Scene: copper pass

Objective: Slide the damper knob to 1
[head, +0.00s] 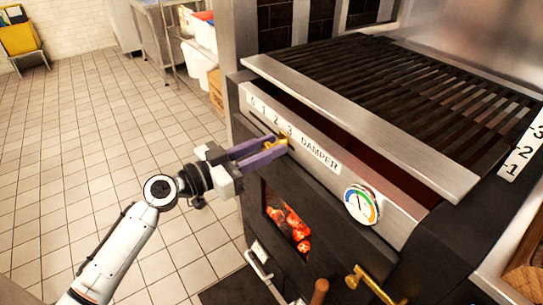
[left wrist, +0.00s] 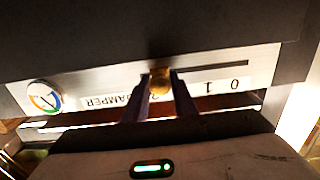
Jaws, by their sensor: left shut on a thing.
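The damper knob (head: 283,141) is a small brass knob on the steel front panel of the grill. It sits just under the 3 of the scale (head: 270,121), which reads 0, 1, 2, 3 from left to right. My left gripper (head: 284,146) reaches in from the left and its purple fingers are shut on the knob. In the left wrist view the brass knob (left wrist: 160,82) lies between the two fingertips, at one end of the visible dark slot (left wrist: 212,69). The 1 and 0 show there upside down to the right. My right gripper is not in view.
A round gauge (head: 361,204) sits on the panel right of the DAMPER label. Below are a firebox window with glowing coals (head: 288,217), a brass handle (head: 372,285) and a steel handle (head: 264,277). The tiled floor (head: 90,150) at left is open.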

